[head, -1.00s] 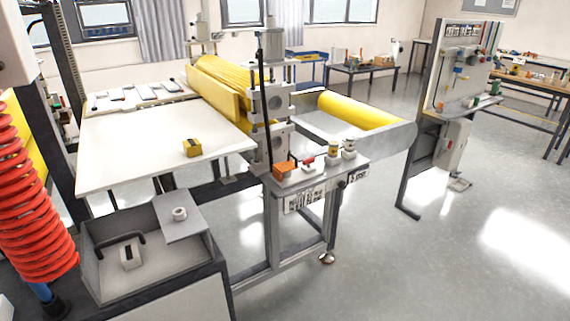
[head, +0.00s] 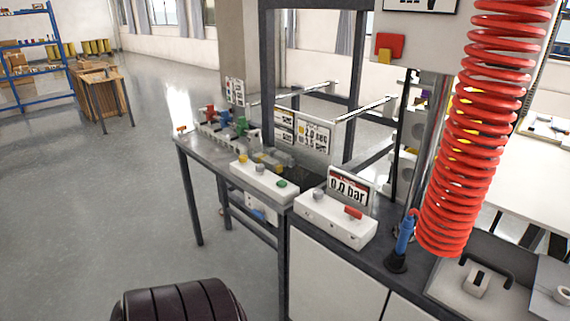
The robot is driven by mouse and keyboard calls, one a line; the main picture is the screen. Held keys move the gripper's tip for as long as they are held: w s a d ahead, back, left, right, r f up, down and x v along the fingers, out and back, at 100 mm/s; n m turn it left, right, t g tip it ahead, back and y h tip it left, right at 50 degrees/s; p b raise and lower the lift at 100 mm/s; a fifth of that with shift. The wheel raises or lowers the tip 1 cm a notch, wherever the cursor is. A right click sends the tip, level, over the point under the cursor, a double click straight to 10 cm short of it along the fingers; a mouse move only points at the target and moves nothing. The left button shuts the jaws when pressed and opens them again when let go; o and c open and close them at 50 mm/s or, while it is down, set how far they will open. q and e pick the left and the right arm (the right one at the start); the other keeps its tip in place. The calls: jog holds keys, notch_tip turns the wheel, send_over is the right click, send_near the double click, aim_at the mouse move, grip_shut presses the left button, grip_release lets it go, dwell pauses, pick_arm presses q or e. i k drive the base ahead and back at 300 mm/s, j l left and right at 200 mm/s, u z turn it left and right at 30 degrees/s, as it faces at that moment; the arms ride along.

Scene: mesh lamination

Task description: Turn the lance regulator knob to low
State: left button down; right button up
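A white control box (head: 335,222) stands on the dark bench top, right of centre. On its top are a grey round knob (head: 318,195) and a red part (head: 353,212). A display behind it reads 0.0 bar (head: 348,189). I take this grey knob for the lance regulator knob; its label and pointer are too small to read. A blue lance (head: 404,236) stands upright in a black foot to its right, with a red coiled hose (head: 470,130) above. Neither of my grippers is in view.
A second white box (head: 264,182) with yellow, grey and green knobs sits left of the display box. A bench with coloured valves (head: 222,125) is behind it. Dark frame posts rise behind the boxes. Open grey floor (head: 90,210) lies on the left.

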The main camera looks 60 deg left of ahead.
aim_at(318, 194)
jog(key=u, duration=1.6)
